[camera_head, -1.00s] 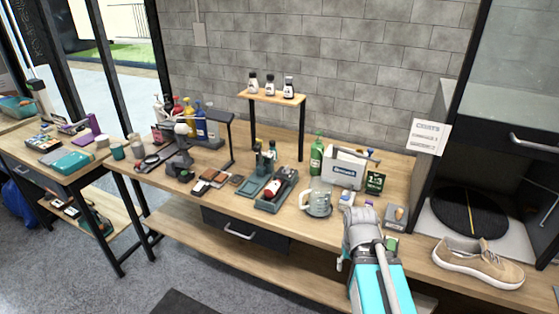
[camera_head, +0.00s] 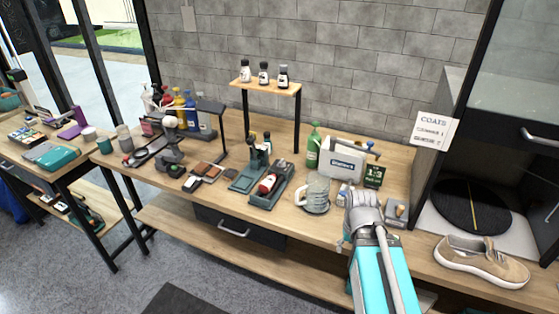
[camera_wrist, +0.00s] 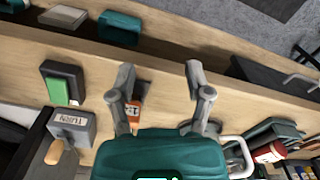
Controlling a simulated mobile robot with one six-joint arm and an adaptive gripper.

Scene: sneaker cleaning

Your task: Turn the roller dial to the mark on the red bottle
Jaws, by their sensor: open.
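A red bottle lies in the dark green tray (camera_head: 265,199) at the middle of the bench. The red bottle (camera_head: 267,184) also shows at the right of the wrist view (camera_wrist: 268,153). A second red bottle (camera_head: 178,101), with a pump, stands in the rack at the back left. I cannot tell a roller dial or its mark on either bottle. My gripper (camera_head: 362,196) is over the front right of the bench, right of the glass jug and apart from both bottles. In the wrist view my gripper (camera_wrist: 160,68) is open, with bare wood between its fingertips.
A glass jug (camera_head: 314,194) stands between the tray and my gripper. A grey box with a wooden knob (camera_wrist: 75,125) and a small orange item (camera_wrist: 135,108) are near my fingers. A beige sneaker (camera_head: 481,262) sits at the right. Three small bottles stand on a raised shelf (camera_head: 262,86).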

